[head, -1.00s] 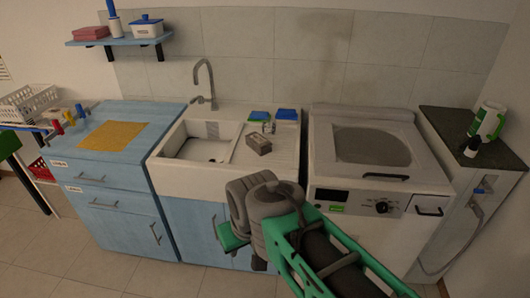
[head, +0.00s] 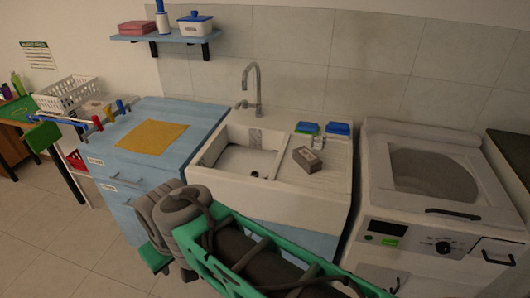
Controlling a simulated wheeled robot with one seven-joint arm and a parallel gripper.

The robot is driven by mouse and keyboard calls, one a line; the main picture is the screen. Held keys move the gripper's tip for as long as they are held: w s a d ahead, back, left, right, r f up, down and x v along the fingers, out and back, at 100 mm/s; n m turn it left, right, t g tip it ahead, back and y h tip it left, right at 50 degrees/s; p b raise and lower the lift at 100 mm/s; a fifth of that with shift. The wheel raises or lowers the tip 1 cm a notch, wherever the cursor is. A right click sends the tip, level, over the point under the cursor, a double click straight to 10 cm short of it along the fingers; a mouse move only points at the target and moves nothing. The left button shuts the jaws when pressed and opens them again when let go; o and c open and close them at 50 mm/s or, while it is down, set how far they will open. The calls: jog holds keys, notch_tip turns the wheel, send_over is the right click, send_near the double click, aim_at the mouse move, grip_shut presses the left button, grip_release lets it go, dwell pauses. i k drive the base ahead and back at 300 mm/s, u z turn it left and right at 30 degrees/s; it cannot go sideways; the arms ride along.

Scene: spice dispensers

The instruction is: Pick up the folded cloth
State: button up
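A pink folded cloth (head: 137,28) lies in a small stack at the left end of the blue wall shelf. A yellow cloth (head: 152,137) lies flat on top of the blue cabinet, left of the sink; I cannot see folds in it. My green and grey arm crosses the lower middle of the view, in front of the sink unit and well apart from both cloths.
The blue shelf (head: 168,38) also holds a blue and white bottle and a lidded white container (head: 195,24). A sink (head: 244,162) with a tall tap stands right of the cabinet (head: 198,118). A washing machine (head: 430,205) is farther right. Tiled floor (head: 50,240) is open at left.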

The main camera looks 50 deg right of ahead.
aim_at(307, 160)
jog(key=z, duration=0.1)
jog(key=i, duration=0.8)
jog(key=z, duration=1.1)
jog(key=i, duration=0.4)
jog(key=z, duration=0.35)
